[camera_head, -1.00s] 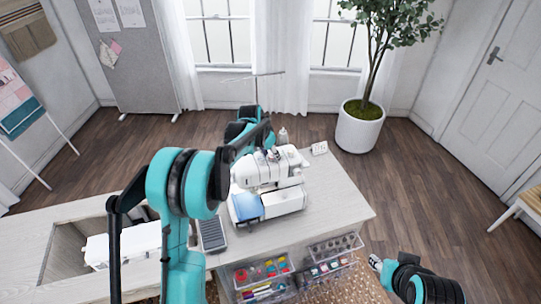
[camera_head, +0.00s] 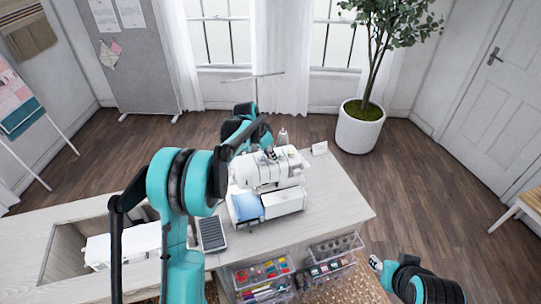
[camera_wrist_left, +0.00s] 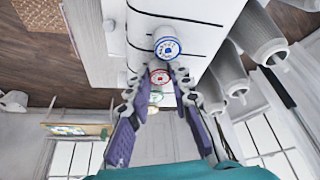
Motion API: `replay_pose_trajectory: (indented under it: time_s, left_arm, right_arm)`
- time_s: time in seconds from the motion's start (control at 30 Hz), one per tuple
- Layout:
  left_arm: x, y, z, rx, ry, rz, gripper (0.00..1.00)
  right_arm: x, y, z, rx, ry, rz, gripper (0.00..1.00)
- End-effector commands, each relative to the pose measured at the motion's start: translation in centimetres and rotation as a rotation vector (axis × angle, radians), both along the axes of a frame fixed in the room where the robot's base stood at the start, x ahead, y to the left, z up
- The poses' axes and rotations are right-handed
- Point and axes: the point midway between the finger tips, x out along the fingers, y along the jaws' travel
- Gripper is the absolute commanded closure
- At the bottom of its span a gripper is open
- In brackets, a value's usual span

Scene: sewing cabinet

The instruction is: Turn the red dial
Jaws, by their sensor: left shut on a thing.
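The red dial (camera_wrist_left: 160,77) shows in the left wrist view on the white sewing machine, between a blue dial (camera_wrist_left: 167,47) and a green dial (camera_wrist_left: 156,96). My left gripper (camera_wrist_left: 160,75) has one fingertip on each side of the red dial and is shut on it. In the head view my left gripper (camera_head: 268,153) is at the top of the sewing machine (camera_head: 277,172); the dials are too small to tell apart there. My right gripper (camera_head: 376,263) is low at the right, away from the cabinet, and its jaws are too small to read.
The machine stands on the pale cabinet top (camera_head: 335,205). Grey thread cones (camera_wrist_left: 259,38) stand close beside the dials. A dark slotted panel (camera_head: 211,233) lies left of the machine. Clear bins (camera_head: 262,275) with supplies hang at the cabinet's front. The tabletop right of the machine is mostly free.

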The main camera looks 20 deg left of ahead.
Motion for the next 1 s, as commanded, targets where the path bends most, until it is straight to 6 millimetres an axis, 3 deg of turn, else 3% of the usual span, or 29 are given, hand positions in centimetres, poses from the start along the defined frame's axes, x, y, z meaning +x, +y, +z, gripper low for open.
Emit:
replay_pose_trajectory:
  time_s: [0.5, 1.0]
  left_arm:
    - [0.15, 0.16, -0.01, 0.001, 0.0, -0.281, 1.0]
    - [0.13, 0.15, 0.0, 0.001, 0.001, -0.317, 1.0]
  right_arm:
    - [-0.01, 0.0, 0.01, 0.0, 0.0, 0.0, 0.6]
    - [0.0, 0.0, 0.01, 0.0, 0.0, 0.0, 0.6]
